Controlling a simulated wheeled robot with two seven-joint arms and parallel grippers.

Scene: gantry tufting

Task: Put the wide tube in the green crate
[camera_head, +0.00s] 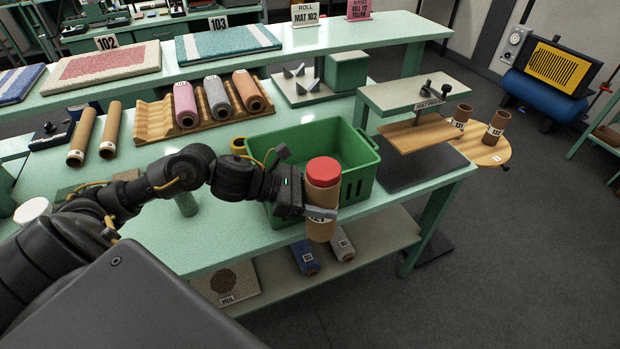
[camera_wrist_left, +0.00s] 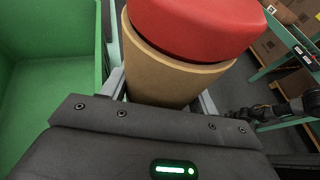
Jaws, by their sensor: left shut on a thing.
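The wide tube (camera_head: 320,228) is brown cardboard with a red cap (camera_head: 322,171) on top and a white label partly covered by a finger. My left gripper (camera_head: 320,212) is shut around it and holds it upright. In the left wrist view the tube (camera_wrist_left: 165,80) sits between the two fingers, its red cap (camera_wrist_left: 195,22) close to the camera. The green crate (camera_head: 290,140) stands on the bench right behind the tube; its wall (camera_wrist_left: 98,40) shows at left in the left wrist view. The tube is in front of the crate's near right side. My right gripper is not in the head view.
A wooden rack (camera_head: 155,119) with several yarn cones lies behind the crate. A raised stand (camera_head: 410,95) is right of the crate, with a round wooden board (camera_head: 485,152) carrying two short tubes beyond. Rolls lie on the lower shelf (camera_head: 370,238).

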